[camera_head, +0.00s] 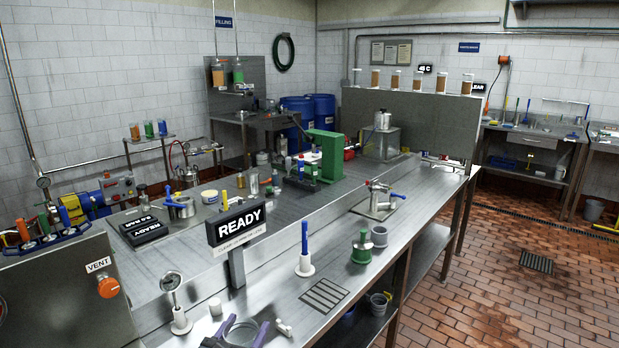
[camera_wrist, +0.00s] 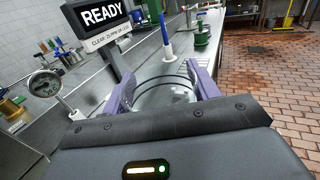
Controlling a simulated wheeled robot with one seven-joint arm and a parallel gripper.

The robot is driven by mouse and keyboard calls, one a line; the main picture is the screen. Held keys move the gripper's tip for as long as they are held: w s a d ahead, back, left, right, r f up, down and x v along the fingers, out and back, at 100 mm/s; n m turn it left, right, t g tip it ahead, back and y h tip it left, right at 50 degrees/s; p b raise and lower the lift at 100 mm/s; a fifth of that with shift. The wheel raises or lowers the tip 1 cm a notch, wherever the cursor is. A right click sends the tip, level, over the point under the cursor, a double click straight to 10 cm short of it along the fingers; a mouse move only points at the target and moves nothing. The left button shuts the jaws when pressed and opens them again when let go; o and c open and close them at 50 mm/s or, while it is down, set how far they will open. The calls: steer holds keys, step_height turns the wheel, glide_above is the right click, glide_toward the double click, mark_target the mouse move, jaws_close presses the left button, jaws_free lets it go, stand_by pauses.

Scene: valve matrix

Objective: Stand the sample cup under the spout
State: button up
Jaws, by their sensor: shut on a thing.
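My gripper (camera_head: 240,328) is at the bottom edge of the head view, low over the near end of the steel bench. Its purple fingers are shut on a clear round cup (camera_wrist: 166,96), seen between them in the wrist view. In the head view only the cup's dark rim shows well. I cannot tell whether its base touches the bench. A metal valve body with a blue lever (camera_head: 380,199) stands farther along the bench, to the right of and beyond my gripper. It may carry the spout, but its outlet is too small to tell.
A slotted grate (camera_head: 325,293) lies on the bench right of my gripper. A blue-handled tool in a white base (camera_head: 305,250), a green-and-steel container (camera_head: 362,246), a READY sign (camera_head: 237,222) and a dial gauge on a white foot (camera_head: 174,293) stand nearby.

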steer(key=shift+s+d+f, duration=0.15)
steer(key=shift+s+d, duration=0.05)
steer(key=shift+s, duration=0.05)
steer(key=shift+s+d+f, duration=0.15)
steer(key=shift+d+f, duration=0.05)
steer(key=shift+d, duration=0.05)
steer(key=d+f+n+y, duration=0.3)
steer(key=d+f+y, duration=0.2)
steer(key=d+f, duration=2.45)
step_height(320, 180, up, 8)
steer(key=a+p, duration=0.1)
steer(key=p, duration=0.8)
steer(key=shift+w+a+r+t, duration=0.15)
steer(key=shift+w+a+t, duration=0.15)
steer(key=shift+w+a, duration=0.1)
